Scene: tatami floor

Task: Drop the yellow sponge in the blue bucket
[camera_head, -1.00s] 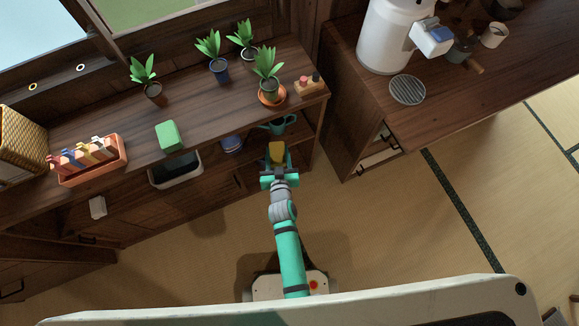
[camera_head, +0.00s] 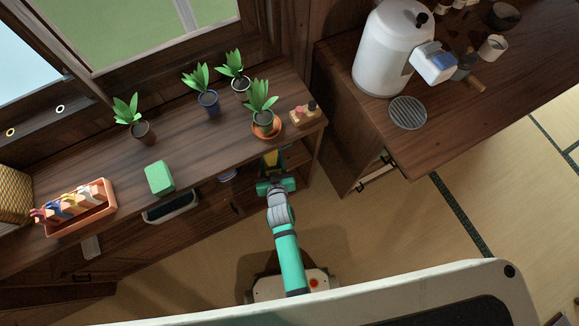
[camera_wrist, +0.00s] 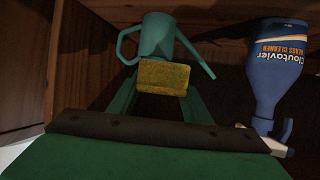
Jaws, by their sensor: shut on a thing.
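The yellow sponge (camera_wrist: 162,76) is between the green fingers of my gripper (camera_wrist: 160,100) in the wrist view. My gripper is shut on it. In the head view my gripper (camera_head: 273,178) reaches into the open shelf space under the wooden counter, with the sponge (camera_head: 272,159) at its tip, partly under the counter edge. I cannot make out the blue bucket for certain. A small blue thing (camera_head: 228,175) shows under the counter left of my gripper, mostly hidden; I cannot tell what it is.
A teal watering can (camera_wrist: 160,38) stands just beyond the sponge, and a blue glass cleaner bottle (camera_wrist: 277,70) is close at the right in the wrist view. The counter (camera_head: 215,145) overhead holds potted plants, a green block (camera_head: 159,178) and a terracotta tray (camera_head: 108,205). Tatami floor behind is open.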

